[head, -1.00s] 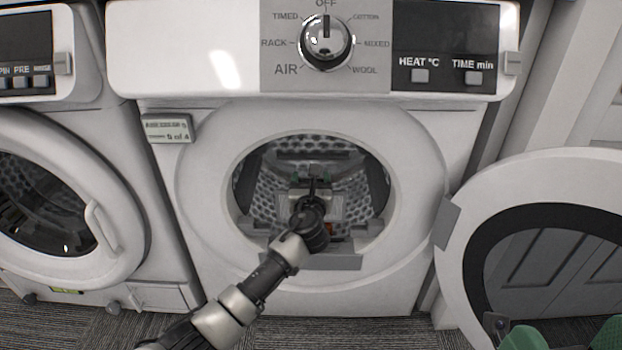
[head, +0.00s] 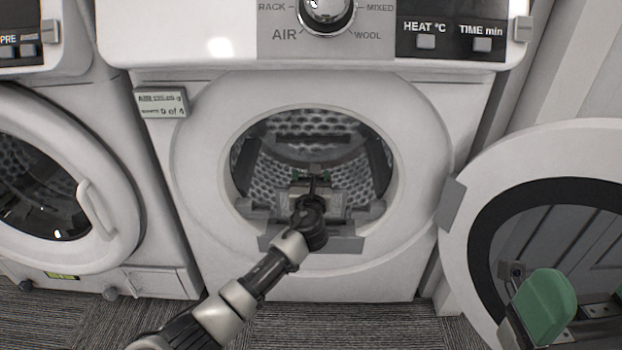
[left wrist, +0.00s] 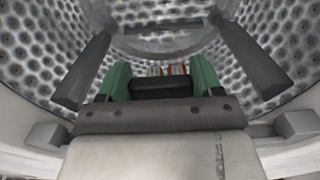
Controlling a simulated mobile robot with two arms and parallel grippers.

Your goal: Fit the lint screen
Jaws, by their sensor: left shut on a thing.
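My left gripper (head: 311,178) reaches into the open drum of the middle machine. Its green fingertips also show in the left wrist view (left wrist: 161,82), shut on a small dark block (left wrist: 160,88), probably the grip of the lint screen. The rest of the screen is mostly hidden, so I cannot tell how it sits. A grey ledge (head: 347,243) lies at the lower lip of the opening, partly behind my arm. My right gripper (head: 548,305) is at the lower right; one green pad shows clearly, in front of the open door.
The round door (head: 475,165) stands open at the right. A second machine with a closed door (head: 90,210) stands at the left. Dark bars (left wrist: 85,70) line the drum's sides. Striped carpet is in front.

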